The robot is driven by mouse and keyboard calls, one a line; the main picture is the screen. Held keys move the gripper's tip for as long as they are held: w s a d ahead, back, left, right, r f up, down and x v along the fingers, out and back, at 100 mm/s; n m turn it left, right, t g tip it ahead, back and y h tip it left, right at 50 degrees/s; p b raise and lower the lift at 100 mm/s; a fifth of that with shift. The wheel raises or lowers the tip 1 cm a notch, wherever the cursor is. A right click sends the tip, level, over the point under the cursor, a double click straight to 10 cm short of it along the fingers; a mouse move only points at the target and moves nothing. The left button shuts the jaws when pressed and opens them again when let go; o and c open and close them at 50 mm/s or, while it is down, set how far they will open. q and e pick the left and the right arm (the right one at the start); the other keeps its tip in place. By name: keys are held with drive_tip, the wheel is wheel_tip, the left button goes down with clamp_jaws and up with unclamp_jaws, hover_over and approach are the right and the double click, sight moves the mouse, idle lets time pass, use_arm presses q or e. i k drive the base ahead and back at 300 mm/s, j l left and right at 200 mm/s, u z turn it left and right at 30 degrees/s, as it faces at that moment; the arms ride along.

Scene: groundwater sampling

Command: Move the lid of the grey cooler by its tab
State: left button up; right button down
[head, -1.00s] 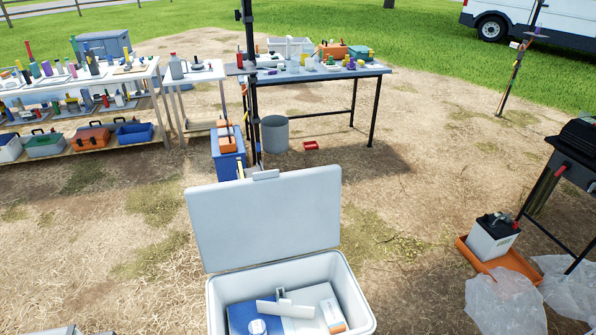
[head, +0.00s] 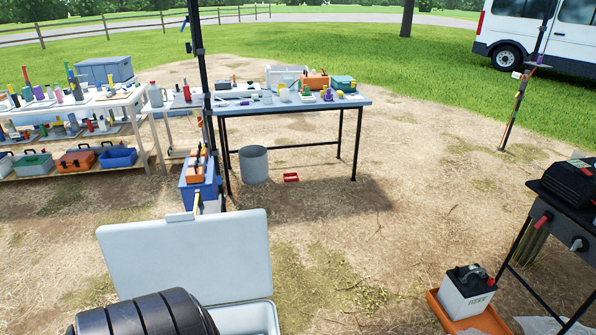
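The grey cooler (head: 262,318) stands at the bottom left of the head view, partly cut off by the lower edge. Its pale grey lid (head: 190,250) stands up, open, at the back of the box. The tab (head: 181,216) sticks up from the middle of the lid's top edge, and nothing touches it. A black ribbed part, which looks like mine, hides the cooler's left front and most of its inside. Neither of my grippers shows.
Behind the lid is a blue cooler (head: 200,187) with an orange case (head: 196,167) on top. A work table (head: 290,105) and grey bucket (head: 253,165) stand farther back. A battery (head: 467,293) sits in an orange tray (head: 490,323) at lower right.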

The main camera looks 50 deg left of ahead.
sight(222, 258)
drive_tip(key=i+l+u, duration=0.1)
drive_tip(key=i+u, duration=0.2)
drive_tip(key=i, duration=0.2)
drive_tip(key=i+l+u, duration=0.3)
drive_tip(key=i, duration=0.2)
drive_tip(key=i+u, duration=0.2)
drive_tip(key=u, duration=0.2)
drive_tip(key=i+u, duration=0.25)
drive_tip(key=u, duration=0.15)
drive_tip(key=i+u, duration=0.2)
drive_tip(key=u, duration=0.2)
drive_tip(key=i+l+u, duration=0.15)
drive_tip(key=u, duration=0.25)
drive_tip(key=i+l+u, duration=0.2)
drive_tip(key=u, duration=0.25)
